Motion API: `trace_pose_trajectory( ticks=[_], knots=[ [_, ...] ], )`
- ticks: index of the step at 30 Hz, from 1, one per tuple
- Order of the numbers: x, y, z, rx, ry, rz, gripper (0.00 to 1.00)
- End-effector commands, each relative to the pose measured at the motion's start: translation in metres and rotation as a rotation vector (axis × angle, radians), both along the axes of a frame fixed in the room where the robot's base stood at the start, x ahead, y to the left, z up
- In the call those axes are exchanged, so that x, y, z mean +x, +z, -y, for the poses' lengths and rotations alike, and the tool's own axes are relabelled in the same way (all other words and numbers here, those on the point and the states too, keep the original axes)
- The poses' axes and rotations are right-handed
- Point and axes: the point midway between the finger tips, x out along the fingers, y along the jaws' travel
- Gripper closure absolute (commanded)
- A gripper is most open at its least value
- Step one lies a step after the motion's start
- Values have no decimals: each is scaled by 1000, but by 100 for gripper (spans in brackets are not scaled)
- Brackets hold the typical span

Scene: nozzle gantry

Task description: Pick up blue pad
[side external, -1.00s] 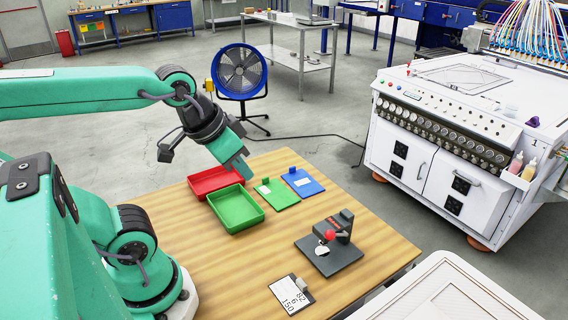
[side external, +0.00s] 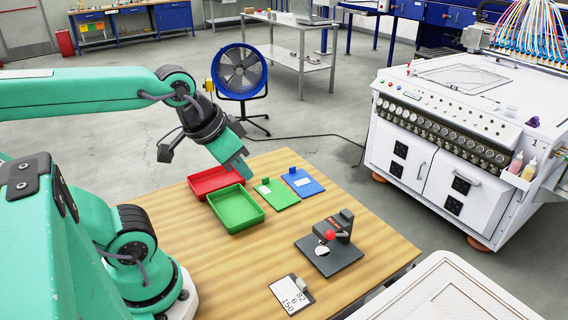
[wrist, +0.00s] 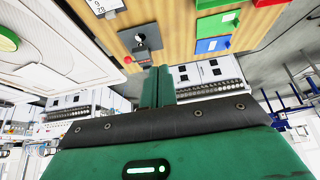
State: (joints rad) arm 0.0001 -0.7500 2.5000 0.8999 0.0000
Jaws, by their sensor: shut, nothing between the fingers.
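The blue pad (side external: 303,182) lies flat at the far edge of the wooden table, with a blue block and a white label on it. In the wrist view the blue pad (wrist: 213,45) lies beyond my fingers, up and to the right of them. My gripper (side external: 243,172) is above the trays, to the left of the blue pad and apart from it. In the wrist view my gripper (wrist: 158,88) shows its green fingers together and empty. A green pad (side external: 277,194) lies just left of the blue pad.
A red tray (side external: 196,190) and a green tray (side external: 222,220) stand left of the pads. A dark device with a red knob (side external: 330,260) and a clipboard (side external: 291,295) are nearer the front. The table between them is clear. A white machine (side external: 400,160) stands beyond the table.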

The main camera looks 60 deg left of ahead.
Motion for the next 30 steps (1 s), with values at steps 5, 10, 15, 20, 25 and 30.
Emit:
trace_pose_trajectory(
  ticks=[5,10,15,20,25,30],
  knots=[
    [0,0,0,0,0,0,90],
    [0,0,0,0,0,0,66],
    [0,0,0,0,0,0,66],
    [2,1,-1,1,0,-2,66],
    [12,6,-4,8,3,-18,66],
    [33,14,-12,21,3,-51,66]
  ],
)
